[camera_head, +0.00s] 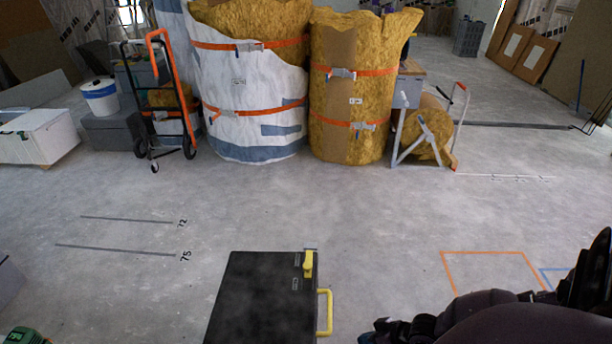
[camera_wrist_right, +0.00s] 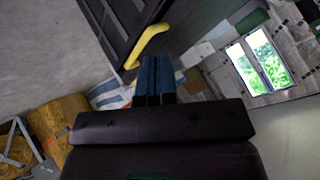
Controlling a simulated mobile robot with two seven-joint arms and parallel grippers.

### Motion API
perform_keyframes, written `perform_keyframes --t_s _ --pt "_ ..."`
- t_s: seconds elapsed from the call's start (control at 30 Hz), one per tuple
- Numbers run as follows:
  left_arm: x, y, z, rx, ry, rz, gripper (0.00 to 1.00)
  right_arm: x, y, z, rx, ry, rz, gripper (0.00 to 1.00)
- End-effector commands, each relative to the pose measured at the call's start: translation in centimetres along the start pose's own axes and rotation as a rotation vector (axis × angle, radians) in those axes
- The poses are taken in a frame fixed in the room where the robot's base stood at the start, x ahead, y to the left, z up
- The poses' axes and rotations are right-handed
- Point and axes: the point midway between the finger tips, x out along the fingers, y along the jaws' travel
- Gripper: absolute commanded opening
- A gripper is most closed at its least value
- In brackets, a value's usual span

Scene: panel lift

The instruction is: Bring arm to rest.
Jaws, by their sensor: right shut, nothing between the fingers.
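My right arm comes in at the lower right of the head view, dark and partly cut off by the frame edge. In the right wrist view my right gripper (camera_wrist_right: 155,80) is shut, its two blue fingers together with nothing between them. A black panel (camera_head: 262,298) with a yellow handle (camera_head: 325,312) stands at the bottom middle of the head view. In the right wrist view the yellow handle (camera_wrist_right: 147,44) appears close to the fingertips; I cannot tell whether they touch. My left gripper is not in view.
Strapped insulation rolls (camera_head: 350,95) stand at the back, with a hand truck (camera_head: 165,95) to their left. An orange floor outline (camera_head: 490,252) lies near my right arm. The grey floor between the rolls and the black panel is clear.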

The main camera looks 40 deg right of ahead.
Motion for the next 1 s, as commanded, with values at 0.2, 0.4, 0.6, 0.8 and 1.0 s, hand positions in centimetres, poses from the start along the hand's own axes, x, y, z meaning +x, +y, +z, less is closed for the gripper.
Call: perform_keyframes --t_s 0.2,0.4,0.6,0.8,1.0 --pt "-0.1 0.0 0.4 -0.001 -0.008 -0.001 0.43 0.0 0.0 0.1 -0.015 -0.003 0.001 0.00" --pt "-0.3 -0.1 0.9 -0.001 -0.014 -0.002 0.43 0.2 -1.0 0.1 -0.234 -0.058 0.001 0.00" --pt "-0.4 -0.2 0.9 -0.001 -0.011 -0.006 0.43 0.5 -6.5 -1.5 -0.463 -0.017 -0.024 0.00" --pt "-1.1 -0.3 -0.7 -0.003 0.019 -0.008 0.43 -1.5 -12.6 -3.7 -0.606 0.084 0.009 0.00" --pt "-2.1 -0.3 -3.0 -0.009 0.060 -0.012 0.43 -5.7 -17.1 -6.1 -0.649 0.192 0.121 0.00"
